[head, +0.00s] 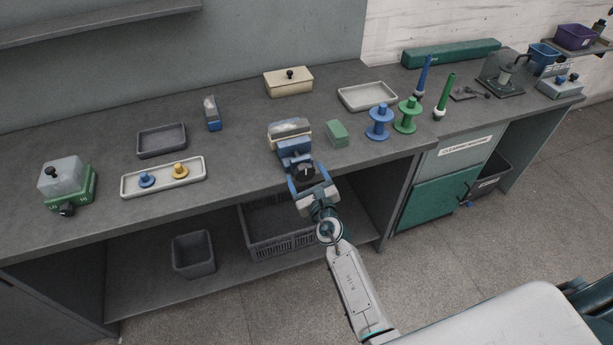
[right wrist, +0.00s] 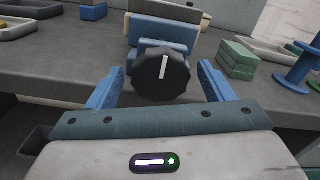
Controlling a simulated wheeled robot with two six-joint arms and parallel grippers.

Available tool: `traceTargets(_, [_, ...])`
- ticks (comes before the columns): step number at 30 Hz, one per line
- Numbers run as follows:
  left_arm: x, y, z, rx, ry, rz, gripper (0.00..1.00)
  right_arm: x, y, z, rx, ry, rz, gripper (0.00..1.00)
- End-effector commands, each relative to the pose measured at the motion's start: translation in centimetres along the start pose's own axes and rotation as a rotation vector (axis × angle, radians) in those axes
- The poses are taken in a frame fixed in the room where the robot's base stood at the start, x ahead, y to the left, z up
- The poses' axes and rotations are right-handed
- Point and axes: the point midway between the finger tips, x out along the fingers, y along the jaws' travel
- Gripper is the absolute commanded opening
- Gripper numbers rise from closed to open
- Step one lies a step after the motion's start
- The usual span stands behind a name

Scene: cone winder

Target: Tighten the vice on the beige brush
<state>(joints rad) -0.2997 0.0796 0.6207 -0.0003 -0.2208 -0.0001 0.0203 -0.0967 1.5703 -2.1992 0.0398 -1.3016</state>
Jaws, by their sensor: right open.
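The blue vice (head: 295,149) stands near the front edge of the bench, and it also shows in the right wrist view (right wrist: 150,55). The beige brush (head: 289,125) sits at the top of the vice, between its jaws; I cannot tell how firmly it is gripped. A black knob with a white mark (right wrist: 162,72) faces me on the vice's front. My right gripper (head: 308,180) is open, with its blue fingers on either side of the knob. In the right wrist view a gap shows on both sides. My left gripper is not in view.
Green blocks (head: 337,133) and blue and green spools (head: 378,122) stand to the right of the vice. A blue-based block (head: 212,114) and a tray with blue and yellow knobs (head: 163,184) lie to the left. A beige box (head: 288,80) stands behind.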

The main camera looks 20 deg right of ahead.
Motion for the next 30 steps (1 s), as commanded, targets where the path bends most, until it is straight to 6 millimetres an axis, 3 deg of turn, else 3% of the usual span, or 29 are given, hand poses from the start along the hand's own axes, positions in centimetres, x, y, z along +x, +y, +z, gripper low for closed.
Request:
traceTargets(5, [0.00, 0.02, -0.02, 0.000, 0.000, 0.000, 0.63, -0.01, -0.01, 0.00, 0.000, 0.000, 0.000, 0.75])
traceTargets(12, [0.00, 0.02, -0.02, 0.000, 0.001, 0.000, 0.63, -0.02, 0.00, 0.01, 0.001, 0.000, 0.000, 0.30])
traceTargets(22, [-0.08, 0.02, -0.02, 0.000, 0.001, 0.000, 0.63, -0.03, -0.02, 0.03, 0.044, 0.000, 0.000, 0.30])
traceTargets(30, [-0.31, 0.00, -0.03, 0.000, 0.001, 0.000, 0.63, -0.02, -0.08, 0.06, 0.212, 0.000, 0.000, 0.30])
